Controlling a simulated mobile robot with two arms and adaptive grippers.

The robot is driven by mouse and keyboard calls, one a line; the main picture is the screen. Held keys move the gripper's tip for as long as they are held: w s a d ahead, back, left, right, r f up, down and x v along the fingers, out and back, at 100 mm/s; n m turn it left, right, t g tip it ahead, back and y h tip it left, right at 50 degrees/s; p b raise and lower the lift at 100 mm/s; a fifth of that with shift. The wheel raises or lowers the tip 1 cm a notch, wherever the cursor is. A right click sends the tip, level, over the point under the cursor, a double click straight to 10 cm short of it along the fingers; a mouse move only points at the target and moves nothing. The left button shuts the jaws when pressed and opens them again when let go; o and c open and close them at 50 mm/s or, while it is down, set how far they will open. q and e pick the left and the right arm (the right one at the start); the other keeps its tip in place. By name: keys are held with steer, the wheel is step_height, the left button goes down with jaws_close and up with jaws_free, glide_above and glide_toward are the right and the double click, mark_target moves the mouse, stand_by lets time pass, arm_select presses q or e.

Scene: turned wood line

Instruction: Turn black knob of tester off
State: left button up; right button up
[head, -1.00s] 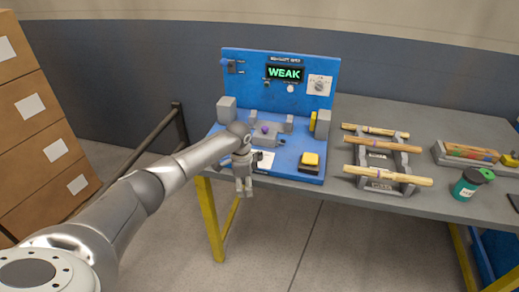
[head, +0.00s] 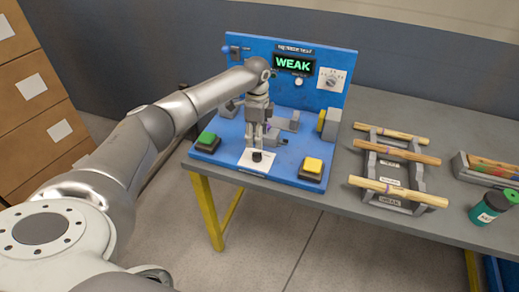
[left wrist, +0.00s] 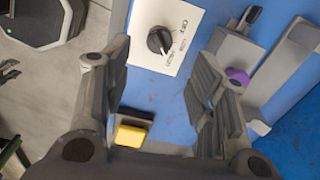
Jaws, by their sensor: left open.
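The tester (head: 222,165) is a blue bench unit with an upright back panel whose display (head: 294,64) reads WEAK in green. Its black knob (head: 257,156) sits on a white label plate (head: 248,166) at the front of the base. In the left wrist view the black knob (left wrist: 159,40) is in full sight beside printed settings, one reading OFF; its light mark seems turned towards the lower lettering, away from OFF. My left gripper (head: 257,144) points down just above the knob, open and empty, apart from it. Its spread fingers (left wrist: 160,80) frame the left wrist view. My right gripper is not in view.
A green button (head: 207,138) and a yellow button (head: 313,165) flank the knob. Grey fixtures (head: 285,121) and a purple part (left wrist: 237,76) stand behind it. A white dial (head: 332,78) is on the panel. A rack with turned sticks (head: 392,178) stands to the right.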

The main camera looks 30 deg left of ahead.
mark_target(257, 153)
arm_select(q)
steer(key=f, duration=0.5)
steer(key=shift+s+p, duration=0.2)
steer(key=shift+p, duration=0.2)
steer(key=shift+w+f, duration=0.2)
steer(key=shift+f, duration=1.55)
steer(key=c, duration=1)
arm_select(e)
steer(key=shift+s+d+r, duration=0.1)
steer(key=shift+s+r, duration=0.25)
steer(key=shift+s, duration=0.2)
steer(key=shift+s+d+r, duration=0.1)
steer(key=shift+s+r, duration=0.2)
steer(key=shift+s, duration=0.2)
